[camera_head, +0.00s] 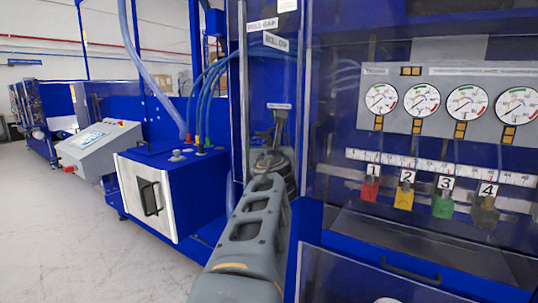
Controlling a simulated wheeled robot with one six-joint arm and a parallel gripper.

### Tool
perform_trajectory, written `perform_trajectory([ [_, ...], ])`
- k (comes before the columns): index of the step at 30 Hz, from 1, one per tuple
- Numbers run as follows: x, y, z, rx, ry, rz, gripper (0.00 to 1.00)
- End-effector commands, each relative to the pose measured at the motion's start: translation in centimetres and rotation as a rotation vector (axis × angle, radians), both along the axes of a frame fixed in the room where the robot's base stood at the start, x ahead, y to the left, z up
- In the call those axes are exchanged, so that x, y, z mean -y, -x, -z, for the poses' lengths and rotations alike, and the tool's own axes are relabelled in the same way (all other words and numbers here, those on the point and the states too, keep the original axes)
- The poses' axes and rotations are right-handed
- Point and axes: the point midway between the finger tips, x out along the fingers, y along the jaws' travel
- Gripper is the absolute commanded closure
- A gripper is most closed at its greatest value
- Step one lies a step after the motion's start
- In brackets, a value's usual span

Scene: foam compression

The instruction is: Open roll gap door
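The clear roll gap door (335,130) is at the centre right, in front of a blue machine. A tilted "ROLL GAP" label (277,42) sits near its upper left edge; a second, level label (262,24) is on the frame beside it. I cannot tell whether the door is fully shut. My arm reaches up from the bottom centre. My gripper (279,108) is in front of the door's left edge, below the labels. Its fingers are small and dark, and I cannot tell whether they hold or touch anything. Any door handle there is hidden.
A gauge panel (445,95) and numbered coloured valves (408,198) are behind clear covers at right. A dark handle (410,272) is on the lower right cover. A blue cabinet (185,185) and a grey console (97,145) stand left. Open floor (70,240) lies at lower left.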

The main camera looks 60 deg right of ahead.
Motion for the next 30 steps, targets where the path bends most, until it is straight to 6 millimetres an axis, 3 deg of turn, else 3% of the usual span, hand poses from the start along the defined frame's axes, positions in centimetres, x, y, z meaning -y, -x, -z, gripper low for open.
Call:
perform_trajectory([
  [17,-0.18,-0.31,-0.17,0.002,0.003,-0.007,1.0],
  [18,-0.18,-0.31,-0.17,0.002,0.003,-0.007,0.83],
  [24,-0.14,-0.26,-0.1,0.001,0.002,-0.006,0.64],
  [30,-0.09,-0.21,-0.04,0.001,0.001,-0.005,0.61],
])
